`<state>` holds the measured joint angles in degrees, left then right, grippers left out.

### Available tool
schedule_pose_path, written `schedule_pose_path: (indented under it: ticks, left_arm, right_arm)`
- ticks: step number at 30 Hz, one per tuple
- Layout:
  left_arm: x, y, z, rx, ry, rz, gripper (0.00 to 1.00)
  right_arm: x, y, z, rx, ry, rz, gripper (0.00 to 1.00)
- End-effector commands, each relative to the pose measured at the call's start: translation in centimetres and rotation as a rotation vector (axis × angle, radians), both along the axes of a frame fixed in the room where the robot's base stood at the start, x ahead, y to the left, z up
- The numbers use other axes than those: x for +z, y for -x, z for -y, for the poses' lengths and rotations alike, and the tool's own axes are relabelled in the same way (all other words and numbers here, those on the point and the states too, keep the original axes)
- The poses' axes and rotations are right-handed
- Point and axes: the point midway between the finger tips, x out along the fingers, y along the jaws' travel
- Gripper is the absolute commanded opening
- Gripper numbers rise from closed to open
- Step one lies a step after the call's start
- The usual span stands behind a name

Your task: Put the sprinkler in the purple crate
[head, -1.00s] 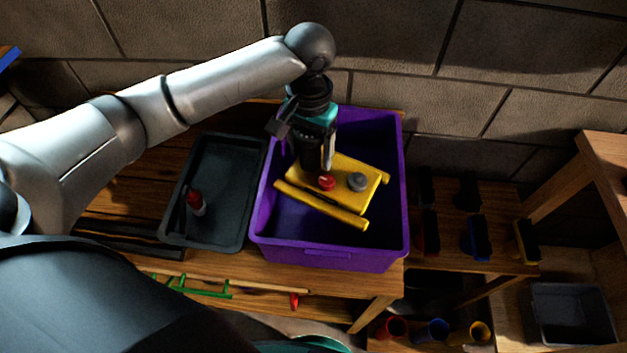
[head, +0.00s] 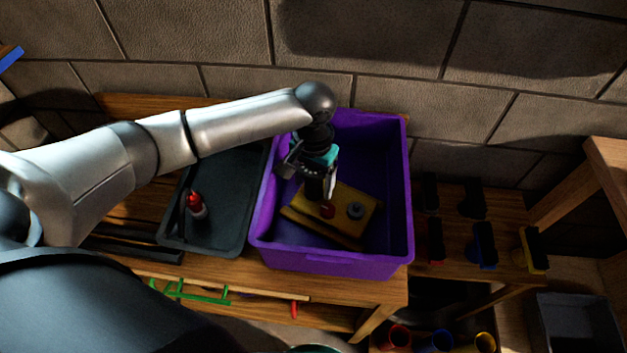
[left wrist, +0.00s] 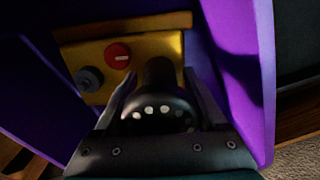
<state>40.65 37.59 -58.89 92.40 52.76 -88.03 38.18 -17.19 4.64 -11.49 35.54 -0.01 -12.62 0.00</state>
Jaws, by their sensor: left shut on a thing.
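The sprinkler (head: 345,207) is yellow with a red dial, a grey round knob and a black part with pale dots. It is inside the purple crate (head: 330,262), low between its walls. I cannot tell whether it touches the floor. My left gripper (head: 322,192) reaches down into the crate, shut on the sprinkler's black part. In the left wrist view the sprinkler's yellow body (left wrist: 140,50) lies beyond my left fingers (left wrist: 160,90), and a purple crate wall (left wrist: 248,60) rises at the right. My right gripper is not in view.
A dark tray (head: 222,235) with a red-topped bottle (head: 195,205) stands left of the crate on the wooden bench (head: 275,277). A block wall (head: 430,85) is close behind. A lower shelf right of the crate holds several coloured items. A grey bin (head: 575,320) is at bottom right.

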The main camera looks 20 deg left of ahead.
Motion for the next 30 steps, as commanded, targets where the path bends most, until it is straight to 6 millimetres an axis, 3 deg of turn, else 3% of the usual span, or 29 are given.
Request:
schedule_pose_path:
  ticks: [1,2,8,19,30]
  left_arm:
    - [-0.1,0.0,0.1,0.000,0.002,0.001,0.00]
    - [-0.2,0.0,0.0,0.000,0.001,0.000,0.76]
    - [-0.1,0.0,0.0,0.000,0.000,0.000,0.99]
    - [0.7,0.0,0.0,0.000,0.001,0.000,1.00]
    - [8.3,-0.1,0.0,0.000,0.001,0.003,1.00]
  right_arm:
    - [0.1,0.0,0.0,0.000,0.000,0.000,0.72]
    - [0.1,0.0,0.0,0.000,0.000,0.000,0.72]
    - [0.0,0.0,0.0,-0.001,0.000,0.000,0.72]
    - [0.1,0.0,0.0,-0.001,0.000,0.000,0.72]
    - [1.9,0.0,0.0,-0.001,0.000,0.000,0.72]
